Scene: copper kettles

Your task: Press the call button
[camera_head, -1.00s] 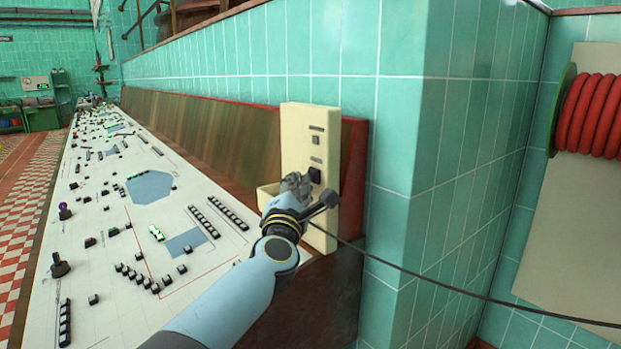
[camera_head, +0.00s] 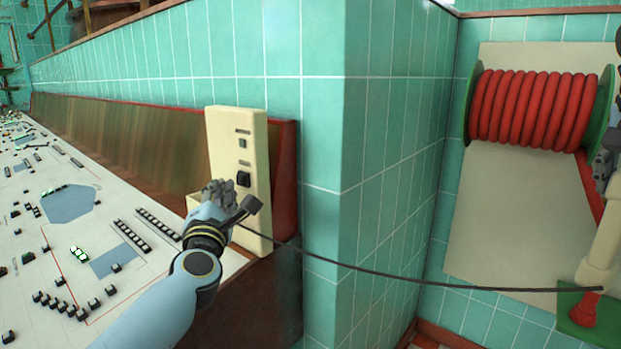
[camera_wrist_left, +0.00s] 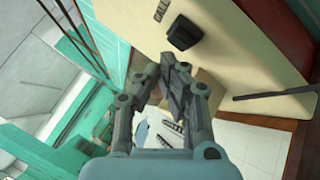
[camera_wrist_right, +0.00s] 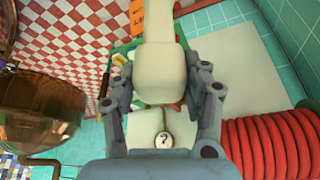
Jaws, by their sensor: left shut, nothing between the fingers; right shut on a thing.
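The call button (camera_head: 243,179) is a black square on a cream upright box (camera_head: 224,135) against the wooden backboard. The left wrist view shows the button (camera_wrist_left: 184,33) near the word CALL. My left gripper (camera_head: 218,189) is shut and empty, just left of and slightly below the button in the head view. In the left wrist view its fingertips (camera_wrist_left: 176,68) appear below the button with a gap in the picture. My right gripper (camera_wrist_right: 160,75) is shut on a cream block-like thing (camera_wrist_right: 160,50). At the head view's right edge, this gripper (camera_head: 604,160) is partly cut off.
A long white control desk (camera_head: 60,235) with small black switches lies left. A dark cable (camera_head: 400,278) crosses from the box to the right. A red hose reel (camera_head: 530,108) hangs on the right wall. A teal tiled corner (camera_head: 335,190) juts out beside the box.

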